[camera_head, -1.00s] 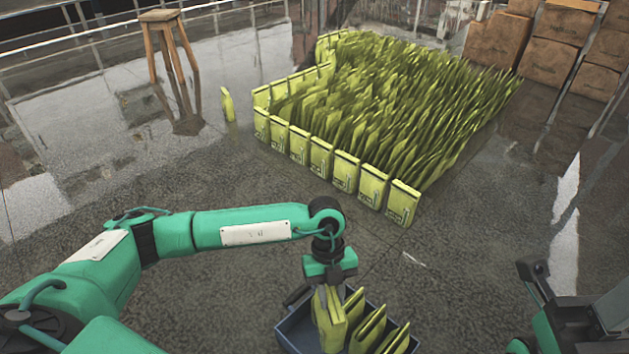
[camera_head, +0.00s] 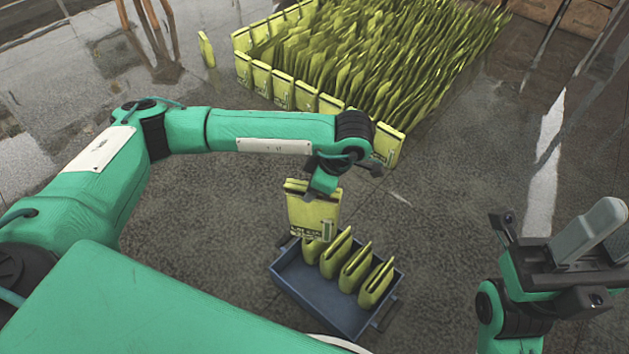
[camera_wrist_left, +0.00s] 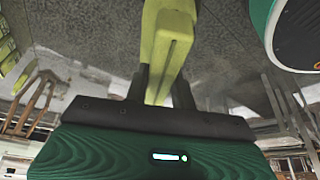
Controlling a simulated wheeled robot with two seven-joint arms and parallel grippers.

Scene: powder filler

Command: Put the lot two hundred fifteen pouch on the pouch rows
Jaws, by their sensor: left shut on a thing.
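A yellow-green pouch (camera_head: 313,212) hangs upright from my left gripper (camera_head: 318,192), which is shut on its top edge. The pouch is held above the rear left corner of the blue crate; its lot marking is too small to read. In the left wrist view the pouch (camera_wrist_left: 168,55) sits between the two dark fingers (camera_wrist_left: 160,88). The pouch rows (camera_head: 380,60) stand on the floor at the back, with a front line of upright pouches. My right gripper (camera_head: 590,240) is at the right edge, its fingers close together; its gap is unclear.
The blue crate (camera_head: 312,298) on the floor holds several more yellow-green pouches (camera_head: 357,268). A single pouch (camera_head: 206,49) stands apart, left of the rows. Wet, bare floor lies between crate and rows. Brown boxes (camera_head: 582,18) are at the far right.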

